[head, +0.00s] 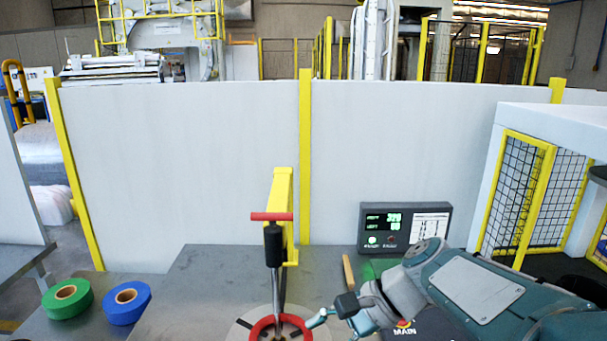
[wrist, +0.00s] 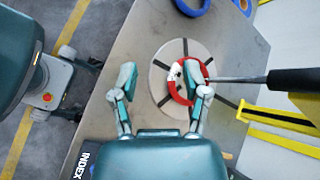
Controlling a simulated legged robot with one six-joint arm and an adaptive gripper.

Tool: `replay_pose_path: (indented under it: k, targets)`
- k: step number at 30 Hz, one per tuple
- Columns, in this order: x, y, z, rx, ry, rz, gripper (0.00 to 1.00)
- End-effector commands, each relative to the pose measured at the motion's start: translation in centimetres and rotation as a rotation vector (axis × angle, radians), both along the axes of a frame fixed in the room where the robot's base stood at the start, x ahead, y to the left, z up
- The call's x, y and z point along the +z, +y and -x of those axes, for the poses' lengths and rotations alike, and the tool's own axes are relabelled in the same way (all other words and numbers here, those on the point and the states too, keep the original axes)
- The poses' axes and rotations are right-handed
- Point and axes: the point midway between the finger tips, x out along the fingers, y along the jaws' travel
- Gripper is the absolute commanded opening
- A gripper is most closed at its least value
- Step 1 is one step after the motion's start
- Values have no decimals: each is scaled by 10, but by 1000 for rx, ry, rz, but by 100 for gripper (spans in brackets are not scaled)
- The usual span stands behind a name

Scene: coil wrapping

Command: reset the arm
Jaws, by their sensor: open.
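My gripper (wrist: 165,75) is open in the wrist view, with its two fingers apart and nothing held between them. It hangs above a pale round plate (wrist: 157,97) with dark radial slots. A red and white ring (wrist: 173,91) lies on the plate, and the right finger overlaps its right part. Contact between finger and ring cannot be told. In the head view my gripper (head: 333,314) comes in from the right, at the right side of the red ring (head: 257,326). The plate's front part is cut off there.
A green roll (head: 54,302) and a blue roll (head: 118,311) lie left. A display box (head: 403,228) stands behind my arm. White panels (head: 180,160) close the back.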

Motion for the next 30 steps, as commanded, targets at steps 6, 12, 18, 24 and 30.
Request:
replay_pose_path:
  k: [6,12,18,24,30]
  targets:
    - [-20,-39,51,194,-323,357,60]
    - [-32,-82,83,416,-602,690,60]
    - [-34,-114,99,607,-790,944,60]
    - [-34,-123,102,665,-833,1011,60]
    - [-34,-122,102,662,-832,1009,60]
